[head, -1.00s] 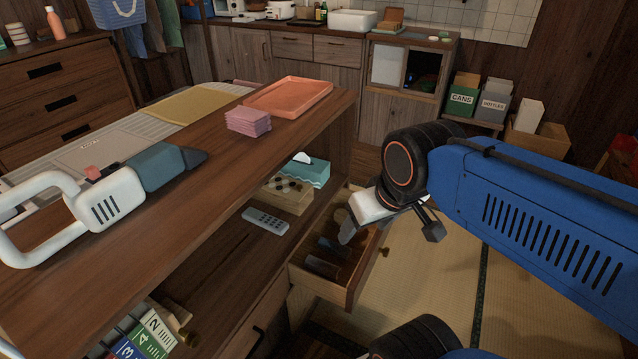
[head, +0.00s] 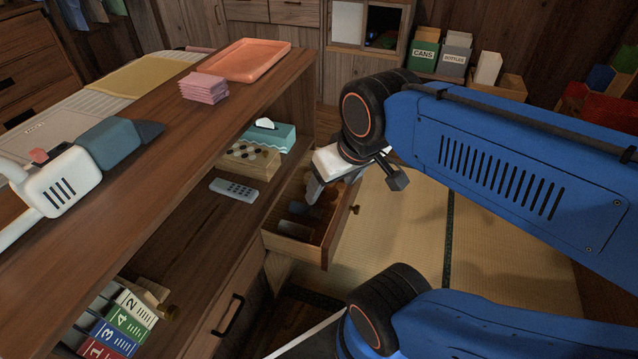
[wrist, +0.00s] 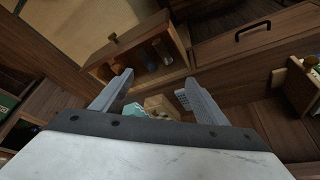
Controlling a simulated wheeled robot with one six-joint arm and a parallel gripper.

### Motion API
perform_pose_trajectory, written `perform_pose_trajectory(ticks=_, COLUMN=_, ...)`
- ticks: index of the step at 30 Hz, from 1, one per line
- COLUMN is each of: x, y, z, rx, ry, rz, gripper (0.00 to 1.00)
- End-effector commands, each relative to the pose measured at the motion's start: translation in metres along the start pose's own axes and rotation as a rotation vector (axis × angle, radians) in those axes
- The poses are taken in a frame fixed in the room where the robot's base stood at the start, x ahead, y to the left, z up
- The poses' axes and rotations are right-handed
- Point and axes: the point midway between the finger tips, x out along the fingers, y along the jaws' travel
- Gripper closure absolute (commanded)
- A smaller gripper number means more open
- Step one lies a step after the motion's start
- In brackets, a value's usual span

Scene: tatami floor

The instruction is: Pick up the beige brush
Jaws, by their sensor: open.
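I cannot make out the beige brush for certain in either view. An open wooden drawer (head: 295,249) holds a few small things, among them a tan-brown shape (head: 331,190) partly hidden by my gripper and dark bluish items. My gripper (head: 315,188) hangs above the drawer, tilted downward, with nothing visible between its fingers. In the wrist view, the two grey fingers of my gripper (wrist: 158,82) are spread wide. The drawer (wrist: 122,42) lies beyond the left finger there, with small brownish and dark things inside, too small to name.
The shelf beside the drawer holds a grey remote (head: 233,189), a wooden game board (head: 248,163) and a teal tissue box (head: 268,138). The counter above carries pink cloths (head: 203,88) and an orange tray (head: 240,62). Open tatami (head: 410,230) lies right of the drawer.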

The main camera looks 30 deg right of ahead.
Motion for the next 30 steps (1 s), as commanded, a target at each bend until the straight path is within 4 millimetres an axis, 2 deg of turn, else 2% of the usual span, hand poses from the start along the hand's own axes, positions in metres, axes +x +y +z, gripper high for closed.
perform_pose_trajectory(ticks=5, x=0.006, y=0.005, z=-0.019, rx=-0.038, ry=-0.03, rz=0.007, gripper=0.33)
perform_pose_trajectory(ticks=14, x=0.032, y=0.024, z=-0.076, rx=-0.168, ry=-0.113, rz=0.013, gripper=0.33)
perform_pose_trajectory(ticks=23, x=0.072, y=0.052, z=-0.128, rx=-0.298, ry=-0.198, rz=-0.001, gripper=0.33)
perform_pose_trajectory(ticks=30, x=0.114, y=0.079, z=-0.164, rx=-0.401, ry=-0.261, rz=-0.026, gripper=0.33)
